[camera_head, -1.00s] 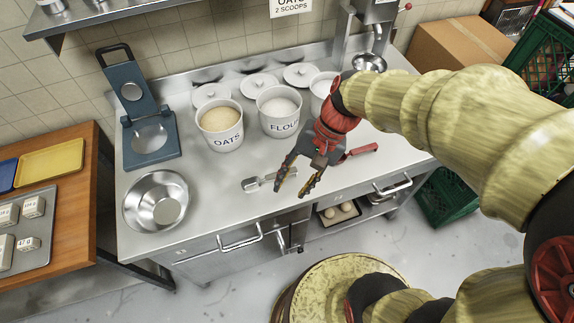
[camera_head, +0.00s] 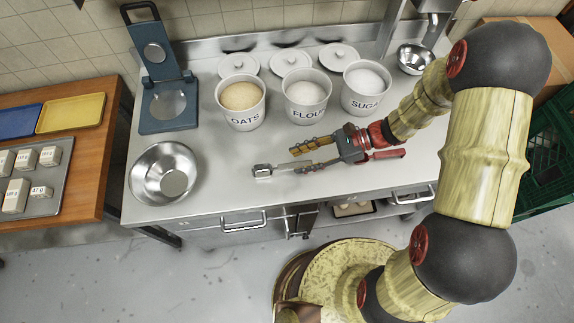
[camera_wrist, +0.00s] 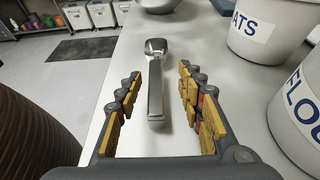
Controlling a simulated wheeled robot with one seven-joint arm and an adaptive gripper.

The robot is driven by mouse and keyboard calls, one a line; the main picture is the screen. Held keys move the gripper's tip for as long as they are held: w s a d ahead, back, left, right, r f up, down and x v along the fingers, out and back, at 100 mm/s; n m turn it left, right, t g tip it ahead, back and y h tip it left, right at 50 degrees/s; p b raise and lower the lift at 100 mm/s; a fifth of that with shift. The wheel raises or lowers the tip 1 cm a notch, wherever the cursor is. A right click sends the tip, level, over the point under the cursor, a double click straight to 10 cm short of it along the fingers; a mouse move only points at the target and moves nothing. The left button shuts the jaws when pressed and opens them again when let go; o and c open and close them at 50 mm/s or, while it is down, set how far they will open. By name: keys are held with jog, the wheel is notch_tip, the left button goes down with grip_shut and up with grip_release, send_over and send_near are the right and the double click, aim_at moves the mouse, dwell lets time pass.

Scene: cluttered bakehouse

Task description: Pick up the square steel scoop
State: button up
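The steel scoop (camera_head: 263,171) lies on the steel bench (camera_head: 215,190) in front of the tubs, its squarish head to the left and its handle to the right. My gripper (camera_head: 286,159) is open, low at the bench, pointing left along the scoop. In the wrist view the scoop's handle (camera_wrist: 156,103) runs between the two spread fingers (camera_wrist: 161,72), with its head beyond the tips. I see no finger closed on it. In the head view the lower finger hides part of the handle.
Tubs of oats (camera_head: 241,102), flour (camera_head: 306,94) and sugar (camera_head: 366,88) stand behind my gripper. A steel bowl (camera_head: 162,172) and a blue scale (camera_head: 168,105) are to the left. Bench around the scoop's head is clear.

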aim_at(286, 166)
jog(key=x, duration=0.2)
jog(key=b+x, duration=0.1)
jog(key=x, duration=0.2)
jog(key=shift+s+a, duration=0.35)
jog(key=shift+s, duration=0.05)
jog(key=shift+c, duration=1.3)
grip_shut()
